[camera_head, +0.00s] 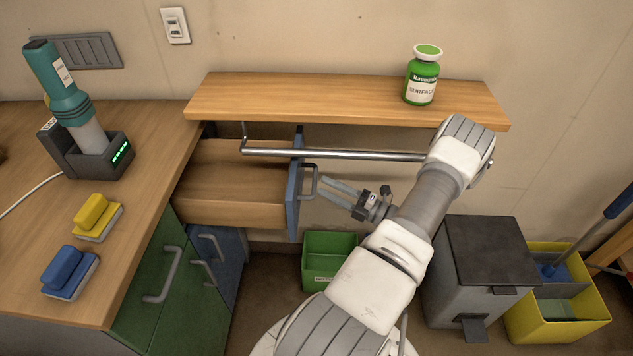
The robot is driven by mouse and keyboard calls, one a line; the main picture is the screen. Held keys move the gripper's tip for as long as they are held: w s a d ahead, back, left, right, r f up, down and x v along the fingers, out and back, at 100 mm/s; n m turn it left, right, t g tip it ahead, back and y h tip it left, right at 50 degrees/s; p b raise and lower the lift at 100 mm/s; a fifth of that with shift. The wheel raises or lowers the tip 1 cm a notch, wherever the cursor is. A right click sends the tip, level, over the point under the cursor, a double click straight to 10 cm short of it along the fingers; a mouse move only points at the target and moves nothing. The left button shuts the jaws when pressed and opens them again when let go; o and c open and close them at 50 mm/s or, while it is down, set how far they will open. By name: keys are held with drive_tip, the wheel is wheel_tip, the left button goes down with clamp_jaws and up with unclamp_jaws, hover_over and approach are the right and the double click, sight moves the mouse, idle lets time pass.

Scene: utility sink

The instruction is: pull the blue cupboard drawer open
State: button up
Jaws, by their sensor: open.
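The blue-fronted drawer (293,201) stands out to the right from the cupboard, with its long wooden side (230,187) showing. Its grey bar handle (314,181) is on the right face of the blue front. My gripper (321,187) is open, just right of the handle, with its fingers pointing left at it. The fingertips are at or very close to the handle; I cannot tell whether they touch it or straddle it. The inside of the drawer is mostly hidden under the shelf and rail.
A wooden shelf (300,97) with a green bottle (422,78) and a metal rail (330,154) sits above the drawer. A green bin (328,262), a grey pedal bin (480,265) and a yellow bucket (560,318) stand below. Sponges and a docked teal device (62,95) are on the counter.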

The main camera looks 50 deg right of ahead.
drive_tip(key=v, duration=1.2)
drive_tip(key=shift+s, duration=0.35)
